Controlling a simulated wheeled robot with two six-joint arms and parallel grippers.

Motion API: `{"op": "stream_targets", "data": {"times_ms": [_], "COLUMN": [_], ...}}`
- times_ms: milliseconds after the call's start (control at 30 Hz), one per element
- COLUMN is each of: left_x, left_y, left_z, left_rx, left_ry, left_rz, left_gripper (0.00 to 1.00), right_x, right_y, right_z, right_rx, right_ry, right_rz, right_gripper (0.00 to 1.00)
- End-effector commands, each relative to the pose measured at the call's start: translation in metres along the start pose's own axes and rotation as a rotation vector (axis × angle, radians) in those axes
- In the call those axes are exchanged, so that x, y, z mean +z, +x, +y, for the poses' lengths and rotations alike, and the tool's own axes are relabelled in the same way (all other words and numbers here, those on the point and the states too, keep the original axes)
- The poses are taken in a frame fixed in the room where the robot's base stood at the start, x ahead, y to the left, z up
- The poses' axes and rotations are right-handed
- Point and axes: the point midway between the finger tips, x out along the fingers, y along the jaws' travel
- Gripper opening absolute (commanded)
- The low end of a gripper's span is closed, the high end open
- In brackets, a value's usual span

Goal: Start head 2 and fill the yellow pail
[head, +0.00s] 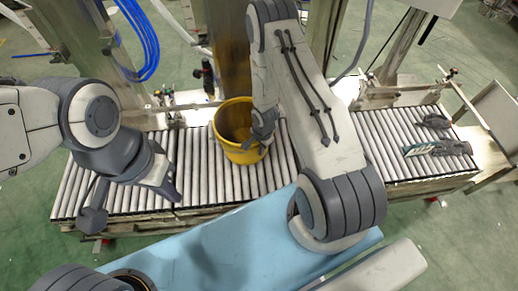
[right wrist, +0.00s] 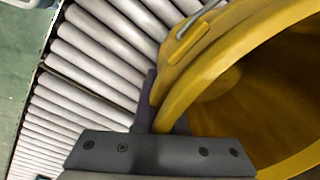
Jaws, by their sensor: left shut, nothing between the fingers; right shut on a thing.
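The yellow pail (head: 226,140) stands upright on the roller conveyor (head: 200,178) near the middle of the head view. Its visible inside looks empty. My right gripper (head: 262,141) is shut on the pail's rim on the right side. In the right wrist view, the pail's yellow rim (right wrist: 190,85) passes between the fingers of the right gripper (right wrist: 160,112). My left gripper (head: 171,190) is shut and empty, over the rollers to the left of the pail and apart from it. I cannot tell which part is head 2.
A dark upright fitting (head: 207,76) stands behind the conveyor, just left of the pail. Dark grey items (head: 438,148) lie on the rollers at the right. A light blue surface (head: 230,240) is in front of the conveyor. Rollers between the left gripper and pail are clear.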

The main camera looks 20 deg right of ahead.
Motion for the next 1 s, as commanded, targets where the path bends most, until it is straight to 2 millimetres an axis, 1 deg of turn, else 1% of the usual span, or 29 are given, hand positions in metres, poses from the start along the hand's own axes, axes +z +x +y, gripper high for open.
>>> {"op": "stream_targets", "data": {"times_ms": [133, 200, 233, 533, 633, 767, 1000], "left_x": [0.000, 0.000, 0.000, 0.000, 0.000, -0.001, -0.002], "left_y": [0.000, 0.000, 0.000, 0.000, -0.003, -0.011, -0.035], "left_z": [0.000, 0.000, 0.000, 0.000, 0.000, 0.001, 0.003], "left_rx": [0.000, 0.000, 0.000, 0.000, 0.000, 0.000, 0.000], "left_ry": [0.000, 0.000, 0.000, 0.000, 0.000, 0.000, 0.000], "left_rz": [0.000, 0.000, 0.000, 0.000, 0.000, 0.000, 0.000], "left_gripper": [0.00, 0.00, 0.00, 0.00, 0.00, 0.00, 0.00], "right_x": [0.000, 0.000, 0.000, 0.001, 0.000, 0.000, 0.000], "right_y": [0.000, 0.000, 0.000, 0.000, -0.007, -0.028, -0.078], "right_z": [-0.001, -0.001, -0.001, 0.000, 0.000, -0.001, -0.001], "right_rx": [-0.002, -0.002, -0.002, 0.001, 0.000, -0.002, -0.002], "right_ry": [0.000, 0.000, 0.000, -0.001, -0.001, 0.000, -0.001], "right_rz": [0.000, 0.000, 0.000, 0.000, 0.000, 0.001, 0.001], "right_gripper": [0.00, 0.31, 0.43, 0.43, 0.43, 0.43, 0.43]}}
